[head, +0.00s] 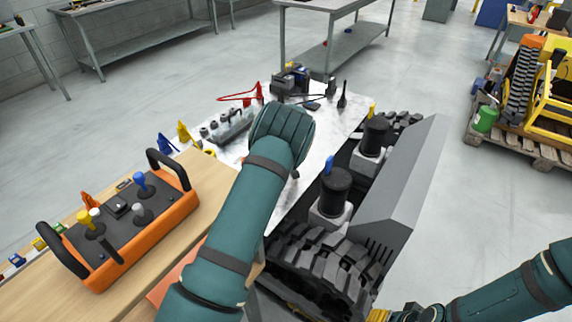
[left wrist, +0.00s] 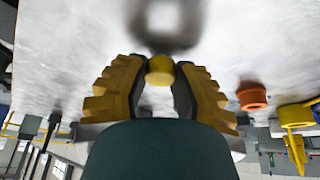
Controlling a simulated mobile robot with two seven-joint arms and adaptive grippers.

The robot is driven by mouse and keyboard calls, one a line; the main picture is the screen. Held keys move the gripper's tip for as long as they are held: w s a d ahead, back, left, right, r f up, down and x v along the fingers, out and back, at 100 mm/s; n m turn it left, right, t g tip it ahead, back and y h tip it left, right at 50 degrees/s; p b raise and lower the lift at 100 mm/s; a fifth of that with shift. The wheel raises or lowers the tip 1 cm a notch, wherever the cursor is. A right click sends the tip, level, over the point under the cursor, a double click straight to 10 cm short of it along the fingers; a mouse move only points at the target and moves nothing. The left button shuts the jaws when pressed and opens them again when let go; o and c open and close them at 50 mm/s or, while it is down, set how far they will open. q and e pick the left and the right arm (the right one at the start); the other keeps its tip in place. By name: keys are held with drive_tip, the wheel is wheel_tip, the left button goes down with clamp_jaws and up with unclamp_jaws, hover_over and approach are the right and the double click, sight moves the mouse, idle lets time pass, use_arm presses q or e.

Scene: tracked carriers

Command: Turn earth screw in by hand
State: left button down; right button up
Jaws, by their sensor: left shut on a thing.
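My left gripper (left wrist: 160,72), with yellow ribbed fingers and dark pads, is shut on a small yellow round piece (left wrist: 160,66) in the left wrist view. I take this piece for the head of the earth screw; its thread and seat cannot be made out. Just beyond it is a blurred dark ring (left wrist: 140,18) with a pale middle, on or over a light grey surface (left wrist: 70,60). In the head view my left wrist (head: 282,130) hides the fingers and the piece. My right gripper (head: 380,316) shows only partly at the bottom edge; its fingertips are cut off.
An orange control box (head: 180,213) with levers sits on the wooden bench at left. A tracked carrier with black tracks (head: 318,262) and a grey sloped cover (head: 400,190) stands right of my left arm. Tools and clips (head: 228,128) lie on the pale top.

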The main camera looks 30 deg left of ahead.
use_arm(q)
drive_tip(key=c, duration=0.7)
unclamp_jaws()
drive_tip(key=v, duration=1.2)
drive_tip(key=shift+r, duration=0.15)
